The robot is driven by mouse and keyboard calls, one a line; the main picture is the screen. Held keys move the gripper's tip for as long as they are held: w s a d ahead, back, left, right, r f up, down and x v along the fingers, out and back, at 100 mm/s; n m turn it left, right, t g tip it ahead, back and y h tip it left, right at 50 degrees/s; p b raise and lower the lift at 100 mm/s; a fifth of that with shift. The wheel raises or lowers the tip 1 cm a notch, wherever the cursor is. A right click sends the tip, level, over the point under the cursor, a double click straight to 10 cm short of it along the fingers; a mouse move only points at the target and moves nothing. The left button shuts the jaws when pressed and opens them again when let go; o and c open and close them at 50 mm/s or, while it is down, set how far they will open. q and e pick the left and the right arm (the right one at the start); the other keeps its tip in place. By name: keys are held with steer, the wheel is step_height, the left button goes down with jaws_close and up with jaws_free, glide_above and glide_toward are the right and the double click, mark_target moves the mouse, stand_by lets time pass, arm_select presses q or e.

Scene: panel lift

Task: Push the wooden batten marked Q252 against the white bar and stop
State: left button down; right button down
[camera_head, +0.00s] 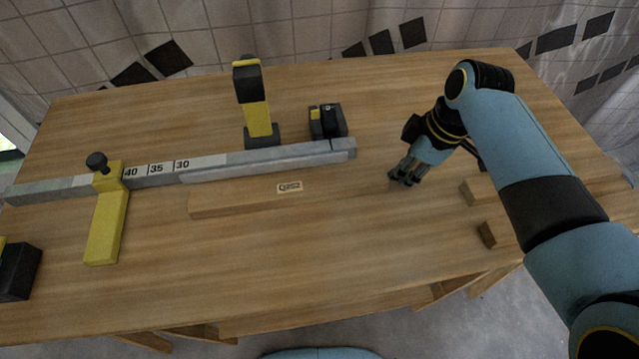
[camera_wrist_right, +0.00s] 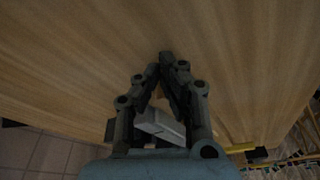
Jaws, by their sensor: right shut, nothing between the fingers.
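The wooden batten (camera_head: 235,203) marked Q252 lies on the table, its label (camera_head: 289,187) facing up. My right gripper (camera_head: 402,180) is shut and empty, just beyond the batten's right end, low over the table. In the right wrist view its fingertips (camera_wrist_right: 167,62) meet over the wood, and a pale piece shows partly hidden between the finger links. My left gripper is not in view.
A grey rail with a number scale (camera_head: 157,168) extends left from the white bar. A yellow stop (camera_head: 106,230) with a black knob crosses it. A yellow and black upright (camera_head: 257,115) and a black block (camera_head: 327,121) stand behind. Small wooden blocks (camera_head: 487,235) lie at right. The front middle is clear.

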mark_target(378, 175)
steer(key=shift+s+a+p, duration=0.2)
steer(key=shift+a+p, duration=0.1)
steer(key=shift+a, duration=0.95)
steer(key=shift+s+a+p, duration=0.15)
steer(key=shift+a+p, duration=0.15)
steer(key=shift+a, duration=0.95)
steer(key=shift+s+a+p, duration=0.15)
steer(key=shift+s+a, duration=0.05)
steer(key=shift+a, duration=0.8)
steer(key=shift+s+a+p, duration=0.15)
steer(key=shift+a, duration=0.8)
steer(key=shift+w+d+r+p, duration=0.15)
steer(key=shift+d+p, duration=0.15)
steer(key=shift+d, duration=0.6)
steer(key=shift+w+d, duration=0.3)
steer(key=shift+d, duration=0.4)
steer(key=shift+d+p, duration=0.45)
steer(key=shift+d, duration=0.15)
steer(key=p+v, duration=0.2)
steer(key=a+p+v, duration=0.1)
steer(key=p+v, duration=0.1)
steer(key=p, duration=0.1)
steer(key=p+v, duration=0.2)
steer(key=shift+w+a+r+p, duration=0.1)
steer(key=shift+w+r+p, duration=0.1)
steer(key=shift+r+p, duration=0.3)
